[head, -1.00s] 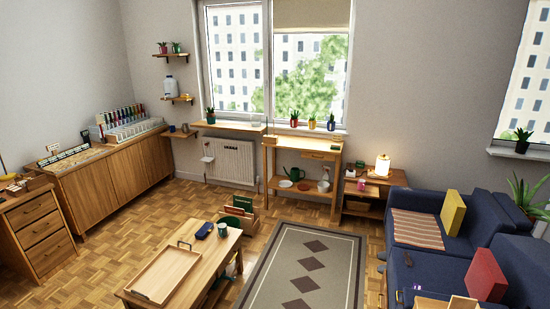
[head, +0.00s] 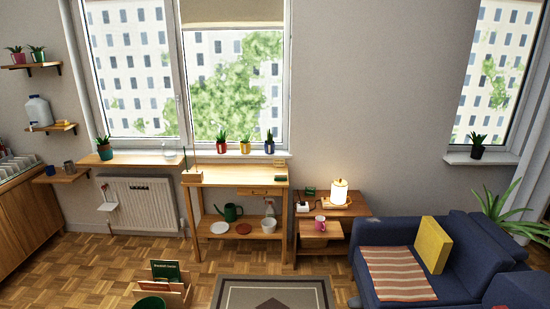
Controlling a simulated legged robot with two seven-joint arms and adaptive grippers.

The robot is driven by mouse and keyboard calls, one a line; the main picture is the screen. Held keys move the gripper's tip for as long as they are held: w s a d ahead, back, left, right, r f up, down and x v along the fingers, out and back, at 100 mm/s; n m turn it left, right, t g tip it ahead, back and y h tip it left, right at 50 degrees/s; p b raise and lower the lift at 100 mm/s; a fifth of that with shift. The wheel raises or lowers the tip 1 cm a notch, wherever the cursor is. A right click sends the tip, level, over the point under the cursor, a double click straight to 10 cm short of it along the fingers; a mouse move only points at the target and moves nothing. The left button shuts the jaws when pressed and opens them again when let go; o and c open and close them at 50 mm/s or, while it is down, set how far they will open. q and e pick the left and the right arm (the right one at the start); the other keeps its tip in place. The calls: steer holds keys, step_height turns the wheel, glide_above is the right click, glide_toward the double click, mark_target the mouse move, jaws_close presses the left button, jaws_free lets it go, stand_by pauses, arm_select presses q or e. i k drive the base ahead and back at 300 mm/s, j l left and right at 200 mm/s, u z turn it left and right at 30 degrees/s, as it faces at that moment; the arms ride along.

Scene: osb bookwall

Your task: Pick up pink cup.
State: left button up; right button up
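The pink cup (head: 320,223) stands upright on a small pulled-out wooden board or drawer of the side table (head: 352,208), in the right half of the head view. It is below the lit lamp (head: 339,192). The cup is small in the picture and some way off across the room. Neither of my grippers shows in the head view, so their state is hidden.
A blue sofa (head: 455,240) stands right of the side table. A wooden bench (head: 236,177) with a watering can (head: 230,212) is to its left. A patterned rug (head: 225,290) and parquet floor (head: 75,262) lie in front. A book crate (head: 172,290) stands lower left.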

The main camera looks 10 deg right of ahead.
mark_target(321, 225)
steer(key=i+z, duration=0.15)
steer(key=i, duration=0.85)
steer(key=i+z, duration=0.15)
steer(key=i, duration=0.9)
